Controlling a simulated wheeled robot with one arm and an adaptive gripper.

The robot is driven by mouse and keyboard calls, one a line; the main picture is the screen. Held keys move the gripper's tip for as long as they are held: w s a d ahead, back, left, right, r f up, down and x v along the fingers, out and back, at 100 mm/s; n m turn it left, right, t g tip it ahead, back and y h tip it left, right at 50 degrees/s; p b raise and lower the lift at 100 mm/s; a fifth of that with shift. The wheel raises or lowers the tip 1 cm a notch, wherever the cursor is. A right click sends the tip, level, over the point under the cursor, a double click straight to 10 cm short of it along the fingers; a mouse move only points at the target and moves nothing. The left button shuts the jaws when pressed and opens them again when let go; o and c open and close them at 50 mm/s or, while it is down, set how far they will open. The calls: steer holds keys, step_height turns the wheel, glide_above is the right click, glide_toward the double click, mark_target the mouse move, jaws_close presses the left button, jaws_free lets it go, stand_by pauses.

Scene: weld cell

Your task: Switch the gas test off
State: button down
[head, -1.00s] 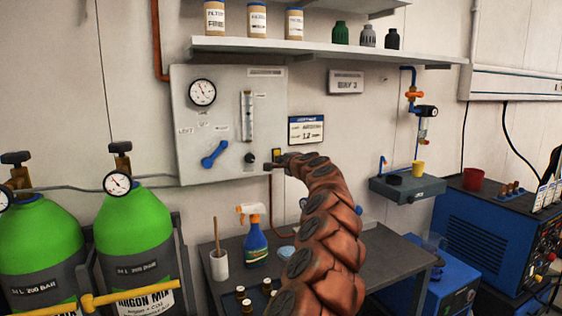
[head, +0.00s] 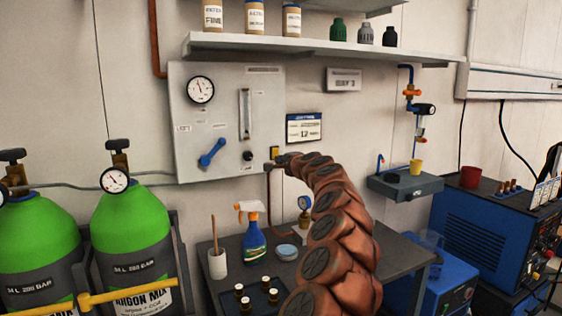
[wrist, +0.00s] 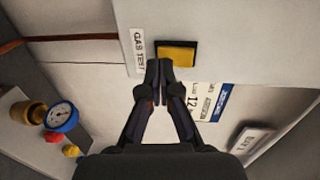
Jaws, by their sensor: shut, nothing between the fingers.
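The gas test switch (wrist: 177,54) is a yellow rocker in a black frame, beside a white "GAS TEST" label (wrist: 138,50) in the wrist view. In the head view the switch (head: 275,152) is a small yellow patch at the lower right of the grey gas panel (head: 215,110). My gripper (wrist: 160,68) is shut and empty. Its fingertips overlap the lower left edge of the switch frame in the wrist view; I cannot tell whether they touch it. In the head view my gripper (head: 270,165) is just below the switch. I cannot tell which way the rocker is set.
The panel also carries a gauge (head: 200,90), a flow tube (head: 245,114), a blue lever (head: 212,152) and a black knob (head: 248,156). A notice (head: 304,127) hangs to its right. Below, the bench (head: 395,255) holds a spray bottle (head: 253,238) and a small regulator (head: 304,203).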

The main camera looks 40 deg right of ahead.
steer(key=s+a+f+b, duration=0.1)
steer(key=s+a, duration=0.2)
steer(key=s, duration=0.8)
steer(key=shift+s+a+f+b, duration=0.2)
steer(key=shift+s+b, duration=0.1)
steer(key=shift+b, duration=0.1)
stand_by(0.5)
